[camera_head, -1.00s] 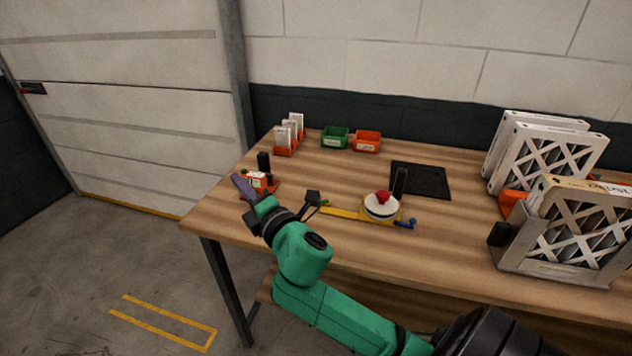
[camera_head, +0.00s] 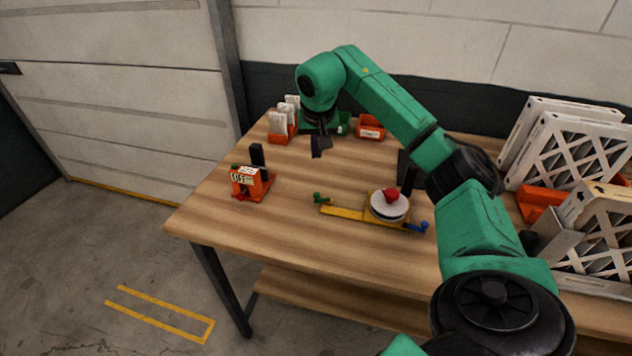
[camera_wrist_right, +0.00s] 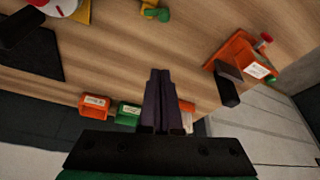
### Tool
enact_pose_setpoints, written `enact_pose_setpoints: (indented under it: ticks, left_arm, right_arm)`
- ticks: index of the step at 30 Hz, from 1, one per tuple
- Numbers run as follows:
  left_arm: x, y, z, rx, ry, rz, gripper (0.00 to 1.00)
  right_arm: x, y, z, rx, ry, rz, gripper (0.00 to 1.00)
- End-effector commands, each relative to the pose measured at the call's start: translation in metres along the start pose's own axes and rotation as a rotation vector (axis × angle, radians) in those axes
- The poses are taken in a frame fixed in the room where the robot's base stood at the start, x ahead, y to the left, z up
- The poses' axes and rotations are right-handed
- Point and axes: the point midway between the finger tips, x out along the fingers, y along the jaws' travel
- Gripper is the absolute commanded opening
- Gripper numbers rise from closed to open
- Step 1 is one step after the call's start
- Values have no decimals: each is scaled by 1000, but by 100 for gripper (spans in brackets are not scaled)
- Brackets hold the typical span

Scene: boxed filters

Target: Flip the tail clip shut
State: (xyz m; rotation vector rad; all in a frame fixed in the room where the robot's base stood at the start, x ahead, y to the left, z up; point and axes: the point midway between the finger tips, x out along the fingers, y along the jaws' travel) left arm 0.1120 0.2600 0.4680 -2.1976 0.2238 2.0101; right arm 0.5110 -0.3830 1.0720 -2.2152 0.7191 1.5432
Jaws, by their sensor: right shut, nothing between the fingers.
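A yellow bar fixture (camera_head: 345,212) lies on the table with a white disc (camera_head: 383,206) and red knob (camera_head: 391,195) on it. A small green clip (camera_head: 322,198) is at its left end and a blue clip (camera_head: 420,227) at its right end. I cannot tell which is the tail clip or whether either is closed. The green clip also shows in the right wrist view (camera_wrist_right: 154,11). My right gripper (camera_head: 320,148) is shut and empty above the table, behind and apart from the green clip. Its dark fingers show in the wrist view (camera_wrist_right: 160,78). My left gripper is not seen.
An orange device (camera_head: 252,184) with a black post stands at the table's left. Orange and green bins (camera_head: 370,128) and a rack of white packets (camera_head: 281,124) are at the back. Large framed filters (camera_head: 570,150) stand at the right. The table's front middle is clear.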

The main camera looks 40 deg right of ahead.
Motion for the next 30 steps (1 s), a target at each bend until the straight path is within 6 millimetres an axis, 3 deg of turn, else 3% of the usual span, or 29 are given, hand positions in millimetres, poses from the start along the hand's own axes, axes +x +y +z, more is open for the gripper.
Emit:
enact_pose_setpoints:
  ticks: [7,18,24,30]
  left_arm:
    - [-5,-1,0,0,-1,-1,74]
    - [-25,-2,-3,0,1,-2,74]
    - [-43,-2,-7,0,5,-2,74]
    - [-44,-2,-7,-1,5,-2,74]
  right_arm:
    - [22,-1,1,0,-5,-2,0]
    - [101,-2,1,1,-6,-3,0]
    - [93,-1,33,-4,-1,-2,0]
    - [95,-2,41,-1,1,-4,0]
